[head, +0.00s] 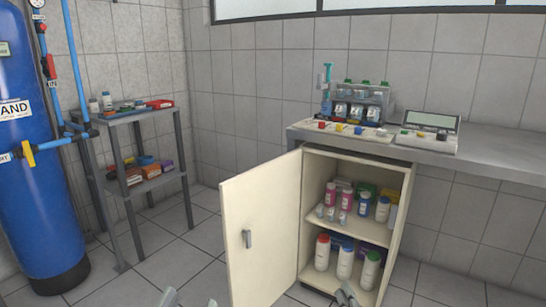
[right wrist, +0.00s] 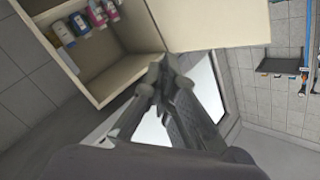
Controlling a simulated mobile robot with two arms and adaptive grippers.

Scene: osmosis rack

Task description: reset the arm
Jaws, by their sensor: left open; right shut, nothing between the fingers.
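My left gripper (head: 189,299) shows only its fingertips at the bottom edge of the head view. The tips are apart, with nothing seen between them, left of the open cabinet door. My right gripper (head: 345,293) is at the bottom edge, in front of the cabinet's lower part. In the right wrist view the right gripper (right wrist: 164,76) has its fingers together and holds nothing. The cabinet (right wrist: 112,91) and its door are beyond the fingertips there. Most of both arms is out of view in the head view.
The cream cabinet door (head: 262,225) stands open to the left. Bottles (head: 345,262) and boxes fill its shelves. The grey counter (head: 470,162) above carries a bottle rack (head: 357,103) and an instrument (head: 430,122). A small shelf (head: 140,118) and blue tank (head: 35,190) stand left.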

